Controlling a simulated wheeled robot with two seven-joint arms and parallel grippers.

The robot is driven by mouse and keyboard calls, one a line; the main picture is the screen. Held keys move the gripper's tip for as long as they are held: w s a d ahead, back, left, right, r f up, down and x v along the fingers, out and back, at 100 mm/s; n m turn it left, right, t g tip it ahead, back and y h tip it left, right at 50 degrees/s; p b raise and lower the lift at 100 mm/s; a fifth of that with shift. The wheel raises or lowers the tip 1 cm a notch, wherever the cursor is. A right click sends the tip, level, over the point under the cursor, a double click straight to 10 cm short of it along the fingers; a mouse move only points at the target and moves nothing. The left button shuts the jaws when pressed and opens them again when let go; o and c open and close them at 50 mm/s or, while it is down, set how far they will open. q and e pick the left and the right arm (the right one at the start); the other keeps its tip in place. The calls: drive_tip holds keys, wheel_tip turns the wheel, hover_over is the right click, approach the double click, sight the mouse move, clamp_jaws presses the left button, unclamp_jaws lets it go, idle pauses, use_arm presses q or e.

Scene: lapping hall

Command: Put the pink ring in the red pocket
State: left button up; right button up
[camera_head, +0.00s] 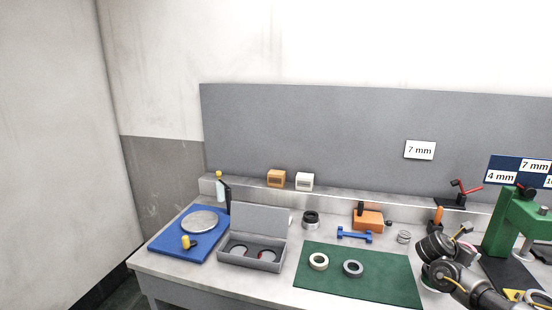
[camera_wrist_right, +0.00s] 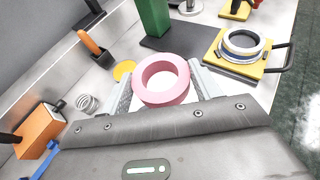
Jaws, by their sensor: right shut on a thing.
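The pink ring (camera_wrist_right: 160,97) is held between the two fingers of my right gripper (camera_wrist_right: 163,84) in the right wrist view. The gripper is shut on it, with the ring's hole facing the camera. In the head view my right arm (camera_head: 440,268) is at the lower right, and its fingers and the ring are mostly hidden. An open grey box (camera_head: 250,263) stands left of the green mat. Its two round pockets show inside; the right one has a red edge (camera_head: 274,254), and the left one is dark. My left gripper is not in view.
A green mat (camera_head: 330,283) holds a cream ring (camera_head: 318,261) and a grey ring (camera_head: 353,268). A blue mat (camera_head: 172,247) with a metal disc lies left of the box. A green press (camera_head: 508,225) stands at the right. An orange block (camera_head: 368,219) stands behind the mat.

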drive_tip(key=shift+s+f, duration=0.15)
drive_tip(key=shift+s, duration=0.6)
drive_tip(key=w+a+r+n+t+y, duration=0.2)
drive_tip(key=w+a+r+n+t, duration=0.2)
drive_tip(key=a+r, duration=0.65)
drive_tip(key=s+a+r+n+t+y, duration=0.1)
drive_tip(key=a+r+n+t+y, duration=0.1)
drive_tip(key=a, duration=0.5)
drive_tip(key=s+a+r+n+t+y, duration=0.1)
drive_tip(key=s+a+r+n+y, duration=0.15)
drive_tip(key=a, duration=0.45)
drive_tip(key=s+a+r+n+t+y, duration=0.1)
drive_tip(key=s+a+n+y, duration=0.2)
drive_tip(key=s+a, duration=0.35)
drive_tip(key=s+a+n+t+y, duration=0.1)
drive_tip(key=s+a+n+y, duration=0.2)
drive_tip(key=a, duration=0.6)
wheel_tip(320, 180, down, 8)
drive_tip(key=b, duration=0.8)
drive_tip(key=shift+m, duration=0.35)
